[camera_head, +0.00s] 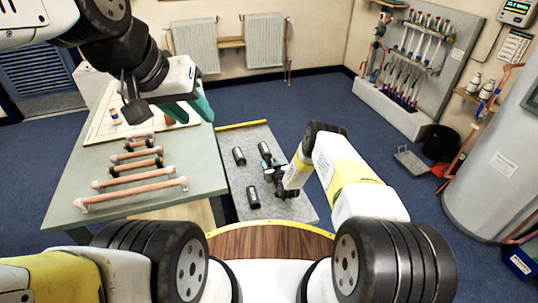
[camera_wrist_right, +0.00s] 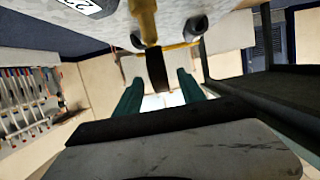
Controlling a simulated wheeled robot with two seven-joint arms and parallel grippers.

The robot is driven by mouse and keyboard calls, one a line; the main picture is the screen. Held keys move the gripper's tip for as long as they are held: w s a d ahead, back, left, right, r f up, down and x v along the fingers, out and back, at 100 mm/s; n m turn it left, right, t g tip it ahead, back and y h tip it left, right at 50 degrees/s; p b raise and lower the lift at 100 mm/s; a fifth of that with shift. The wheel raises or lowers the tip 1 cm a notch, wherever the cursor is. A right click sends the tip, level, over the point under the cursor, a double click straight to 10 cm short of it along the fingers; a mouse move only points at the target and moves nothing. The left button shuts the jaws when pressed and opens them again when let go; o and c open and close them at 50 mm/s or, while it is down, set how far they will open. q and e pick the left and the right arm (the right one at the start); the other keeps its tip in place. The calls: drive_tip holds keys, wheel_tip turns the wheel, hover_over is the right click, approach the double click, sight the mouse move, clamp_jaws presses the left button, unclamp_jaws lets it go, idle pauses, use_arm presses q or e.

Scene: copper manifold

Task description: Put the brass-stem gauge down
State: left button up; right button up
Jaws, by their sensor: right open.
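In the right wrist view a brass-coloured stem (camera_wrist_right: 145,22) with a dark, narrow body (camera_wrist_right: 157,70) at its end shows between my right fingers; I take it for the brass-stem gauge. Its dial face is not visible. My right gripper (camera_wrist_right: 159,97) is open, with one teal finger on each side of the dark body; I cannot tell whether either touches it. In the head view my right gripper (camera_head: 268,163) is low over the grey mat (camera_head: 285,208), and the gauge cannot be made out there. My left gripper (camera_head: 190,112) is open and empty above the green table.
Dark cylinders (camera_head: 239,156) (camera_head: 252,196) lie on the mat, close to my right gripper. A yellow strip (camera_head: 241,125) marks its far edge. The green table (camera_head: 150,203) holds several copper pipes (camera_head: 132,185) and a pale board (camera_head: 100,127).

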clamp_jaws()
idle(1.4)
